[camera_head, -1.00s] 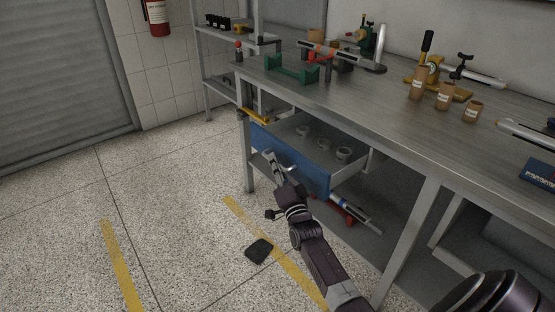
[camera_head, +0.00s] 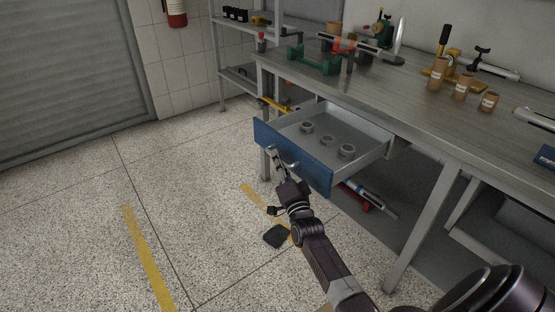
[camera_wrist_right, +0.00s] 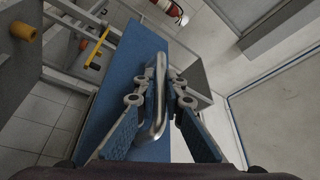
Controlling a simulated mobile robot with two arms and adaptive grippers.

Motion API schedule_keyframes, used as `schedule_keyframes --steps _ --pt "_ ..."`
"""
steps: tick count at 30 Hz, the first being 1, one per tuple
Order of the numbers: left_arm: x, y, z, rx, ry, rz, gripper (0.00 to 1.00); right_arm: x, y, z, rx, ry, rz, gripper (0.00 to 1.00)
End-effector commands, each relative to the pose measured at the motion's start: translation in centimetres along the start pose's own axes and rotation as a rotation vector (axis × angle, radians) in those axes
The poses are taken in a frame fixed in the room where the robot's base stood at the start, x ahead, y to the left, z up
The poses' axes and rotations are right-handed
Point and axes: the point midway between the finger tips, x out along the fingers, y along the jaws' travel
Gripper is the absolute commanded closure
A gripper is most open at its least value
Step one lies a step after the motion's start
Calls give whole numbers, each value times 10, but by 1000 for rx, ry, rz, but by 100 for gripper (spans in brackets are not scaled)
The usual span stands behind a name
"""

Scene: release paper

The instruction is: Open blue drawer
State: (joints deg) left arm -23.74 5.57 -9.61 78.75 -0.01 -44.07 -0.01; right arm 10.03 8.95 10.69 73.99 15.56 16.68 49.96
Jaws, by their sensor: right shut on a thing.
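The blue drawer (camera_head: 292,158) under the workbench is pulled out, and its grey inside shows with several small ring-shaped parts lying in it. A metal handle (camera_wrist_right: 153,103) is on its blue front. My right gripper (camera_head: 281,168) is at the drawer front in the head view. In the right wrist view the right gripper (camera_wrist_right: 158,98) has its fingers on both sides of the handle, shut on it. My left gripper is not in view.
The grey workbench (camera_head: 400,105) carries tools and several brown containers. A dark flat piece (camera_head: 276,236) lies on the floor near my right arm. A blue and white tool (camera_head: 368,194) lies below the drawer. Floor to the left is clear.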

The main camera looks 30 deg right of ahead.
Motion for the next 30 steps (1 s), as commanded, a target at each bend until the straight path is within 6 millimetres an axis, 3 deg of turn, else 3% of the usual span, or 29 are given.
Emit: schedule_keyframes --steps 2,3,7,17,23,30 --pt "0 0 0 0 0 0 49 -1 2 0 0 -1 4 100" --pt "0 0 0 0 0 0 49 -1 2 0 0 -1 4 87" --pt "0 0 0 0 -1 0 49 0 2 0 0 -1 3 73" --pt "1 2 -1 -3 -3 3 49 -3 1 0 1 0 2 73" --pt "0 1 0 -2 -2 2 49 -30 2 1 1 -2 3 73" --pt "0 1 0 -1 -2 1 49 -81 2 0 1 -2 5 73"
